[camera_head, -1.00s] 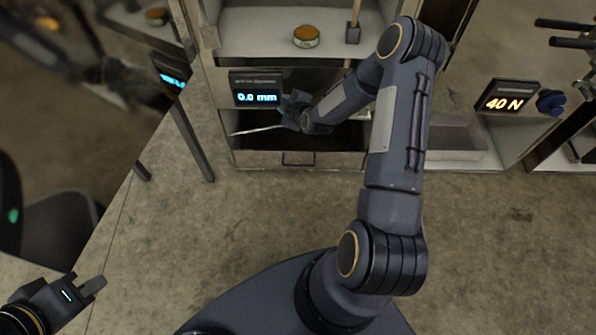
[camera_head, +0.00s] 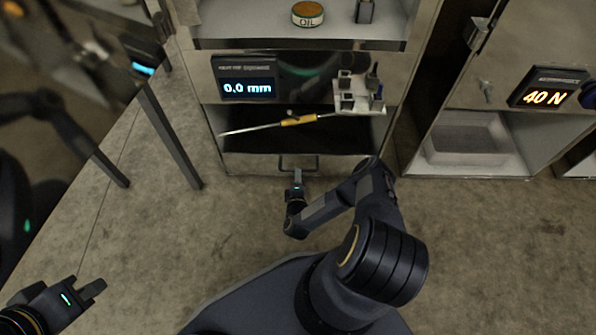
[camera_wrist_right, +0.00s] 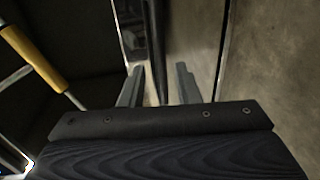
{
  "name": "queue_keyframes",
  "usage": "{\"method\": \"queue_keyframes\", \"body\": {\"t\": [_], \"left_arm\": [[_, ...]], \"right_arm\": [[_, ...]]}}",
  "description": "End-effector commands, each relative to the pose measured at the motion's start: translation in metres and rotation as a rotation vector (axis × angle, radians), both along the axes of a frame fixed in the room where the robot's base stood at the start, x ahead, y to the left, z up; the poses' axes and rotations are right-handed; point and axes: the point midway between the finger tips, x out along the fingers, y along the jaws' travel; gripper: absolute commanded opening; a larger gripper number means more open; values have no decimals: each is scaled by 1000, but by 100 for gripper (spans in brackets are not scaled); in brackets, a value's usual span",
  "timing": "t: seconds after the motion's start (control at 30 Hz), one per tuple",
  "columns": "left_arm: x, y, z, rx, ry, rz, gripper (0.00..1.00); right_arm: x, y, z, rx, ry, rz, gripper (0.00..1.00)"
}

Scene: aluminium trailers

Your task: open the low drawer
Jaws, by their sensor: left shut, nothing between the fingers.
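The low drawer front (camera_head: 248,163) is a grey metal panel at the bottom of the middle cabinet, with a dark bar handle (camera_head: 284,168). My right gripper (camera_head: 297,174) is at this handle, just in front of the panel. In the right wrist view its two fingertips (camera_wrist_right: 160,84) are apart, with the dark handle bar (camera_wrist_right: 154,45) running between them; I cannot tell whether they touch it. Above the panel is a dark opening (camera_head: 250,143); I cannot tell whether it belongs to the drawer. My left gripper (camera_head: 92,290) is shut and empty, above the floor at lower left.
A yellow-handled tool (camera_head: 298,120) lies across the dark opening, beside a pale holder (camera_head: 362,107). A display reading 0.0 mm (camera_head: 247,88) sits above. An oil tin (camera_head: 307,14) is on the shelf. A 40 N display (camera_head: 545,97) is at right. The floor (camera_head: 200,225) in front is clear.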

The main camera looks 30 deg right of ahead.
Motion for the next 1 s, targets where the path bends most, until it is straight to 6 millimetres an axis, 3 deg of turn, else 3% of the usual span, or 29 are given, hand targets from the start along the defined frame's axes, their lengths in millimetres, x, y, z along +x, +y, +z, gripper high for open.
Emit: {"method": "queue_keyframes", "body": {"t": [0.03,0.23,0.6,0.83,1.0], "left_arm": [[0,0,-9,0,0,0,0],[0,0,-20,0,0,0,0],[0,0,-22,0,0,0,0],[0,0,-22,0,0,0,0],[0,0,-22,0,0,0,0]], "right_arm": [[7,-5,-6,1,-2,-2,29],[29,-18,-10,2,-1,0,29],[37,-22,-9,2,1,3,29],[37,-22,-9,2,1,3,2],[37,-22,-9,2,1,3,0]]}}
